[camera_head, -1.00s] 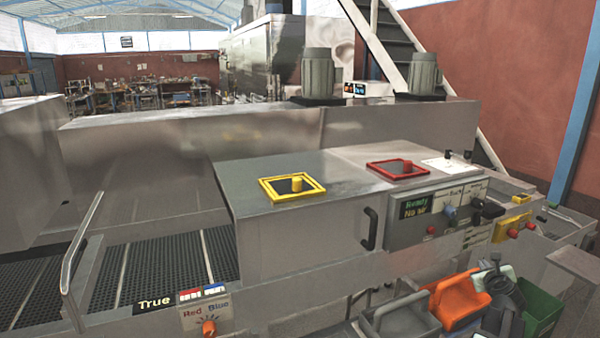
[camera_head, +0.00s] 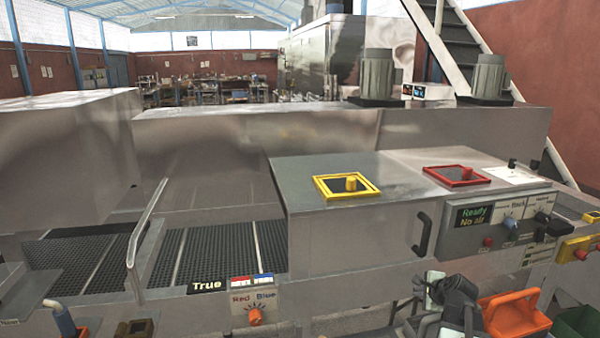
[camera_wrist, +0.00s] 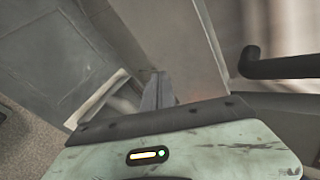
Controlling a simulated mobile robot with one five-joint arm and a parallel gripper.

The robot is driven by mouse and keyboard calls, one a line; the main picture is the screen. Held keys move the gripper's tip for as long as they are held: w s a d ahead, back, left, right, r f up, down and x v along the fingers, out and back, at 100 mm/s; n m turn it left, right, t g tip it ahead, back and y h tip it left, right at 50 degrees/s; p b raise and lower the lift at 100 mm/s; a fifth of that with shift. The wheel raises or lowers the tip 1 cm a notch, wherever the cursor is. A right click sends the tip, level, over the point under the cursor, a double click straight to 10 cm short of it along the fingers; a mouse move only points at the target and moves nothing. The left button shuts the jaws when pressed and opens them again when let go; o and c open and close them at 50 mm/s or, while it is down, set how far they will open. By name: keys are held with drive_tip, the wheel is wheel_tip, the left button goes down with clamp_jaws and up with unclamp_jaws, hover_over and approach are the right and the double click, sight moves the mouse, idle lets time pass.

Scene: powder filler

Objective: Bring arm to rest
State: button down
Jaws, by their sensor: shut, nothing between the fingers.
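In the wrist view my gripper (camera_wrist: 158,90) shows its two grey fingers close together, with nothing between them. Behind the fingers lie slanted metal panels, and a dark bar handle (camera_wrist: 278,64) shows at the right. In the head view my folded arm is low at the right centre, in front of the machine and left of an orange bin (camera_head: 515,318). The fingertips cannot be made out clearly in that view.
The metal machine carries a yellow-framed hatch (camera_head: 347,195), a red-framed hatch (camera_head: 457,182) and a control panel (camera_head: 487,240) reading "Ready" and "No air". A switch box (camera_head: 254,305) is at the lower middle. A green bin (camera_head: 577,326) is at the lower right.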

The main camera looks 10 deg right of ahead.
drive_tip(key=a+f+n+g+y, duration=0.3)
drive_tip(key=a+n, duration=0.5)
drive_tip(key=a, duration=0.8)
drive_tip(key=s+a+f+n+g, duration=0.1)
drive_tip(key=s+a+n+g, duration=0.1)
drive_tip(key=a, duration=0.5)
drive_tip(key=s+a+f+n+g+h, duration=0.1)
drive_tip(key=s+a+f+n+g, duration=0.1)
drive_tip(key=s+a+n, duration=0.2)
drive_tip(key=s+a+f+n+g, duration=0.2)
drive_tip(key=s+a+n, duration=0.1)
drive_tip(key=a+n, duration=0.5)
drive_tip(key=a, duration=0.3)
drive_tip(key=shift+h, duration=0.3)
drive_tip(key=shift+a, duration=0.15)
